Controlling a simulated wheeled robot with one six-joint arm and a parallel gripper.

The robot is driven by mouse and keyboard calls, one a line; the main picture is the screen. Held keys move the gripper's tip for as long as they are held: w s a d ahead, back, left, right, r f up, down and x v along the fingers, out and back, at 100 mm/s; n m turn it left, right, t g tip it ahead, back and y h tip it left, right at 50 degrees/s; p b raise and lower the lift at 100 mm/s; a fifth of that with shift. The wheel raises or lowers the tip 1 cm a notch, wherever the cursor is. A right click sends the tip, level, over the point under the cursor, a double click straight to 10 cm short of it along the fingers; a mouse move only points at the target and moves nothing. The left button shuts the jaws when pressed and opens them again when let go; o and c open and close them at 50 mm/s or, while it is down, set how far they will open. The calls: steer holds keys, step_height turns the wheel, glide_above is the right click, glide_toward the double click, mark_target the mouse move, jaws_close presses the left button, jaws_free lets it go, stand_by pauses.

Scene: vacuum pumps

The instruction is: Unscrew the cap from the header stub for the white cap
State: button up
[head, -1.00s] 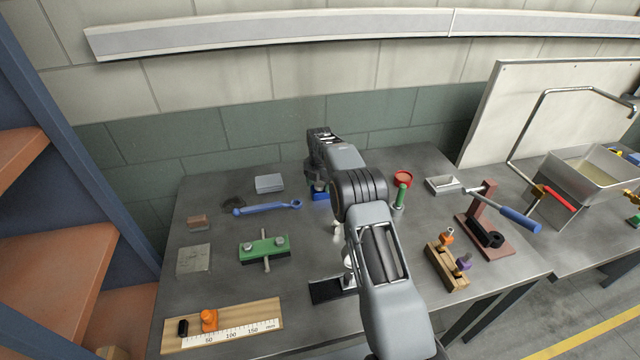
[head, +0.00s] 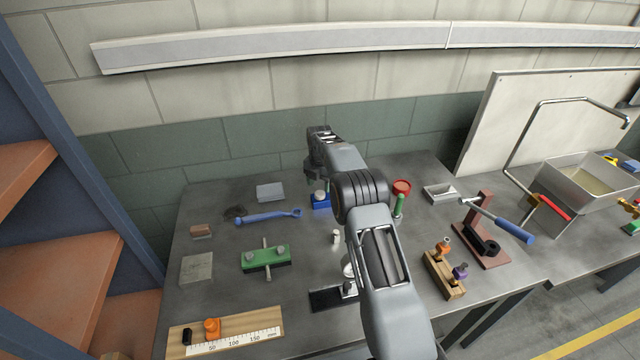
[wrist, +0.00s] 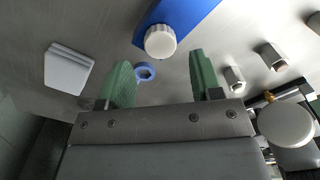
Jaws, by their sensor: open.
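A white ribbed cap (head: 320,196) sits on a blue block (head: 322,205) near the back of the bench. In the wrist view the cap (wrist: 160,41) shows from its end, against the blue block (wrist: 196,14). The stub under the cap is hidden. In the head view my wrist is just behind and above the block, and the fingers are mostly hidden.
A blue ring spanner (head: 267,216) lies left of the block, with a grey box (head: 270,192) behind it. A green clamp block (head: 266,258) stands in front. A green post with a red top (head: 400,200) stands to the right. A small pale cylinder (head: 336,237) stands in front.

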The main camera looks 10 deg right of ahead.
steer(key=m, duration=3.4)
steer(key=shift+m, duration=0.3)
steer(key=m, duration=2.3)
steer(key=shift+f, duration=0.1)
